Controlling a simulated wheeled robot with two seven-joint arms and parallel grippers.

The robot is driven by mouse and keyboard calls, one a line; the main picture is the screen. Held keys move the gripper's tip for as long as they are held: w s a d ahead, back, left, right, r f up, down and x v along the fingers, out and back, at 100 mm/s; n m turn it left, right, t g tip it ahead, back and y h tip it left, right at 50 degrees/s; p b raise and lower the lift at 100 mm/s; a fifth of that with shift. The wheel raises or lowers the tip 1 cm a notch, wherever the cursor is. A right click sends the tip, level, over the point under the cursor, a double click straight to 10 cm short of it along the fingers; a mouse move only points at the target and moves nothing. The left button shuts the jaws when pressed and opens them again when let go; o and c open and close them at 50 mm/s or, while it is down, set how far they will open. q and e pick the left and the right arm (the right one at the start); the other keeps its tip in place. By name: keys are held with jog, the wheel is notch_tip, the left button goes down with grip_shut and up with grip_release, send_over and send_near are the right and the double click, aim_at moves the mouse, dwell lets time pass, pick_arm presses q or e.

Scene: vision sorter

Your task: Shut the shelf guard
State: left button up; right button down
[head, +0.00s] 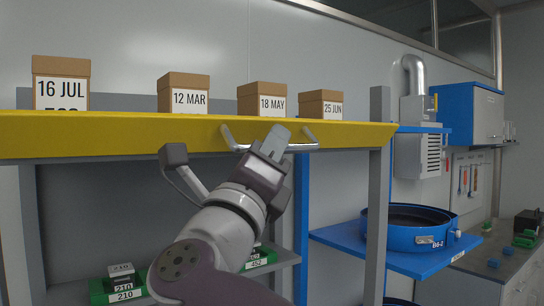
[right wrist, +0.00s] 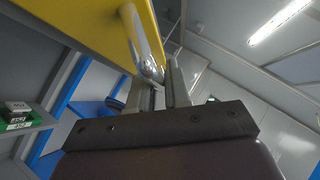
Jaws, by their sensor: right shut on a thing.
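The shelf guard (head: 110,135) is a long yellow bar across the front of the upper shelf. It hides the lower parts of the boxes behind it. A pale metal handle (head: 232,137) is fixed to its front face. My right gripper (head: 276,142) is shut on the handle, near its middle. In the right wrist view the handle (right wrist: 141,40) runs down from the yellow guard (right wrist: 85,25) to between the fingers of my right gripper (right wrist: 160,85). My left gripper is not in view.
Several brown date-labelled boxes (head: 183,94) stand behind the guard. Green bins (head: 125,291) sit on the lower shelf, partly behind my right arm. A grey post (head: 378,200) stands at the rack's right end. Beyond it, a blue round pan (head: 405,228) rests on a blue shelf (head: 425,263).

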aim_at(263, 120)
jog(key=r+n+g+y+p, duration=0.1)
jog(key=n+y+p, duration=0.1)
jog(key=p, duration=0.1)
jog(key=w+r+n+g+y+p, duration=0.1)
jog(key=n+p, duration=0.2)
jog(key=p, duration=0.1)
jog(key=a+r+n+g+y+p, duration=0.1)
jog(key=r+n+y+p, duration=0.1)
jog(key=n+p, duration=0.1)
jog(key=shift+w+y+p, duration=0.15)
jog(key=shift+y+p, duration=0.15)
jog(key=shift+p, duration=0.25)
jog(key=shift+w+a+n+g+y+p, duration=0.1)
jog(key=shift+n+g+y+p, duration=0.3)
jog(key=shift+p, duration=0.45)
jog(key=shift+f, duration=0.1)
jog(key=c, duration=1.2)
grip_release()
jog(key=shift+a, duration=0.1)
